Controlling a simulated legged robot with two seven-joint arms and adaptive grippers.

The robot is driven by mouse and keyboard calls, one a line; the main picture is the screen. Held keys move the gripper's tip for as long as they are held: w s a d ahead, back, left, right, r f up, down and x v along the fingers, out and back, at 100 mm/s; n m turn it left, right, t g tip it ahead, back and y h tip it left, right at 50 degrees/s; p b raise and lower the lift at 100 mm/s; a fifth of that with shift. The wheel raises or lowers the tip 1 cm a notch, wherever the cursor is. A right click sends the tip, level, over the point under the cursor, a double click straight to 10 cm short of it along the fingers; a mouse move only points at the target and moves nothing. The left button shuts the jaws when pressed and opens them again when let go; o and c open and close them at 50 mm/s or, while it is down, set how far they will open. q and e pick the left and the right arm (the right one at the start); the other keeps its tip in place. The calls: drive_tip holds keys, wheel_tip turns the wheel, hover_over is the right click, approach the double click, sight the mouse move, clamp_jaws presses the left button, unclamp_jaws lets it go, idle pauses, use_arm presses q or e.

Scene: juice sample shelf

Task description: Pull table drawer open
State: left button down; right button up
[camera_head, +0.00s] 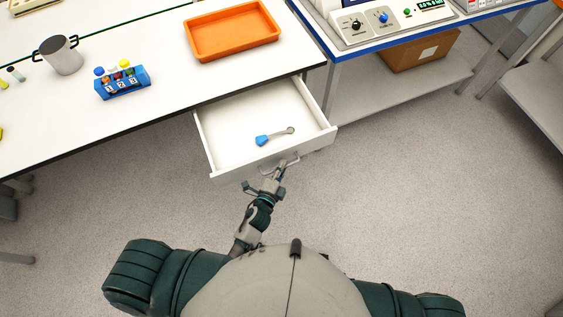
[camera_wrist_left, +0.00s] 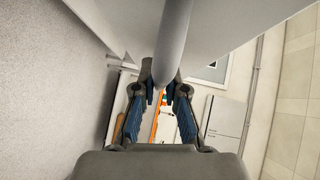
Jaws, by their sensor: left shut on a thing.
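The white table drawer (camera_head: 233,123) is pulled out from under the white table (camera_head: 165,88) in the head view. A blue-ended spoon-like tool (camera_head: 274,136) lies inside it. My left gripper (camera_head: 279,173) is at the drawer's front, shut on the drawer handle (camera_head: 266,167). In the left wrist view the grey handle bar (camera_wrist_left: 173,45) runs between the fingers of my left gripper (camera_wrist_left: 161,95). The white drawer front (camera_wrist_left: 235,20) is close beside the bar. My right gripper is not in view.
An orange tray (camera_head: 232,30), a blue rack (camera_head: 123,83) with numbered samples and a metal pot (camera_head: 61,55) stand on the table. A cardboard box (camera_head: 418,51) sits on the lower shelf at right. The floor (camera_head: 400,180) around the drawer's right side is clear.

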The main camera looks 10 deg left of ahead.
use_arm(q)
drive_tip(key=shift+s+a+f, duration=0.1)
drive_tip(key=shift+a+f, duration=0.15)
drive_tip(key=shift+f, duration=0.15)
drive_tip(key=c, duration=1.2)
unclamp_jaws()
drive_tip(key=shift+a+r, duration=0.15)
drive_tip(key=shift+r, duration=0.1)
drive_tip(key=v, duration=1.2)
